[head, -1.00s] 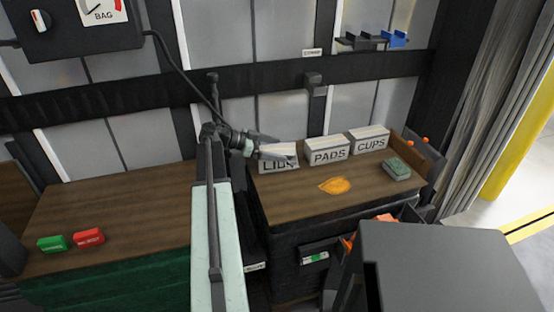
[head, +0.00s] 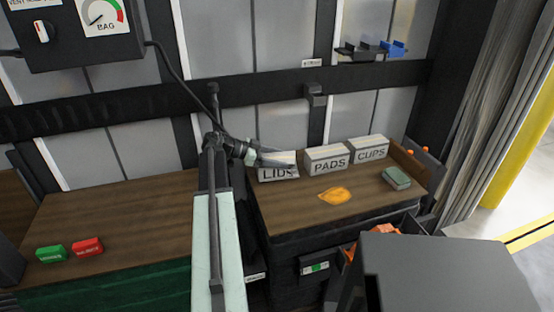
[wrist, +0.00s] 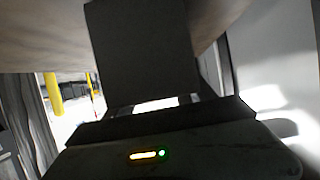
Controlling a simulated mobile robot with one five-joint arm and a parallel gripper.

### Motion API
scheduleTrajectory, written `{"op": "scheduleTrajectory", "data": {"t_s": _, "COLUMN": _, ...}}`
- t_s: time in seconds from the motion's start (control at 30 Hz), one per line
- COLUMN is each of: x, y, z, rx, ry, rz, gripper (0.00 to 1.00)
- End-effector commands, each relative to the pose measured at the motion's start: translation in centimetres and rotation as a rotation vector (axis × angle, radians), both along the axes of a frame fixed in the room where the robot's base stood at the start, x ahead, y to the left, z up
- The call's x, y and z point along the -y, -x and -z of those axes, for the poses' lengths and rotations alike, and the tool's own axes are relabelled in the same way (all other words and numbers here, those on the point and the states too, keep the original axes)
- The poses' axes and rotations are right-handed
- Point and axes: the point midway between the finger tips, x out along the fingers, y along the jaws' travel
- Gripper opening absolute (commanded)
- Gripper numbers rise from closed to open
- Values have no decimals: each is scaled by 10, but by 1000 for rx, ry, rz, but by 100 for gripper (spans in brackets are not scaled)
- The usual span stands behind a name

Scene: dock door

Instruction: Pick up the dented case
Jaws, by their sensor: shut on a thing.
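A pale case marked LIDS (head: 277,173) is at the left end of a row of cases along the back of the right-hand brown worktop. My gripper (head: 285,159) reaches it from the left and is shut on it, with its fingers across the upper part of the case. A dent cannot be made out at this size. I cannot tell whether the case touches the worktop. In the wrist view a dark, flat-sided block (wrist: 140,50) fills the middle, directly in front of the gripper body.
Cases marked PADS (head: 328,165) and CUPS (head: 370,153) stand just right. An orange flat patch (head: 335,194) and a grey-green box (head: 397,178) lie on the worktop (head: 290,215). Green (head: 51,253) and red (head: 88,246) blocks sit on the left bench.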

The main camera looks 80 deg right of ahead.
Motion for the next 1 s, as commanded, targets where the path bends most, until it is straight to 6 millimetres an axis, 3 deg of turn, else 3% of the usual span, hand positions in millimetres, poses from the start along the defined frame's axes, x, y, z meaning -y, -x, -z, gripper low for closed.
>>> {"op": "scheduleTrajectory", "data": {"t_s": 0.33, "x": -1, "y": 0, "z": -40, "rx": -3, "ry": 1, "rz": 0, "gripper": 0}}
{"op": "scheduleTrajectory", "data": {"t_s": 0.4, "x": -15, "y": 8, "z": -34, "rx": -3, "ry": 1, "rz": 0, "gripper": 0}}
{"op": "scheduleTrajectory", "data": {"t_s": 0.8, "x": -96, "y": 57, "z": -43, "rx": -3, "ry": 0, "rz": 0, "gripper": 0}}
{"op": "scheduleTrajectory", "data": {"t_s": 1.0, "x": -126, "y": 76, "z": -46, "rx": -3, "ry": 1, "rz": -2, "gripper": 0}}
